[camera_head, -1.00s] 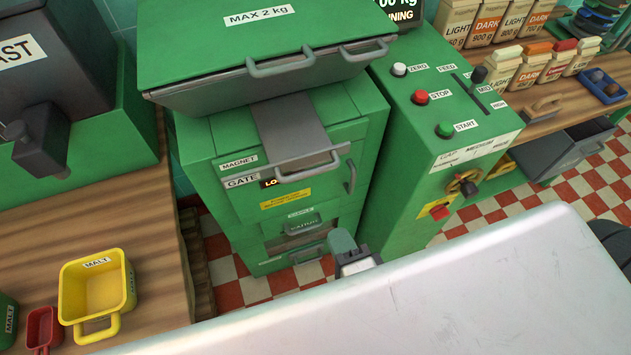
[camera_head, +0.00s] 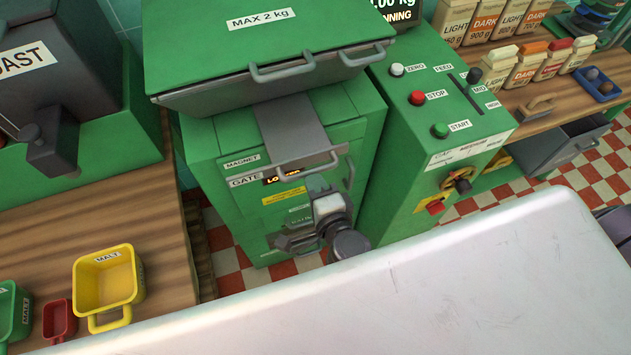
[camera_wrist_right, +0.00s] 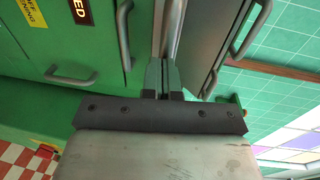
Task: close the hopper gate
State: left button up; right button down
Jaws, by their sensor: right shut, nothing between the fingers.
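The hopper gate (camera_head: 292,128) is a grey sliding plate sticking out from under the hopper (camera_head: 262,85), with a grey bar handle (camera_head: 305,165) at its front end. My right gripper (camera_head: 319,186) is just below that handle in the head view, in front of the green machine. In the right wrist view its fingers (camera_wrist_right: 163,75) are shut with nothing between them. They point at a narrow grey edge close to the green front. I cannot tell whether they touch the gate. My left gripper is in neither view.
A green control box (camera_head: 440,120) with knobs stands to the right of the gate. A wooden counter (camera_head: 165,285) with a yellow malt scoop (camera_head: 108,283) is at left. A small vertical handle (camera_head: 349,172) sits right of the gate handle.

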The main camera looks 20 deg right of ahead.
aim_at(305, 165)
jog(key=w+p, duration=0.3)
jog(key=w, duration=0.3)
jog(key=shift+w+a+r+p, duration=0.1)
jog(key=shift+w+p, duration=0.2)
jog(key=shift+w, duration=0.1)
jog(key=shift+s, duration=0.1)
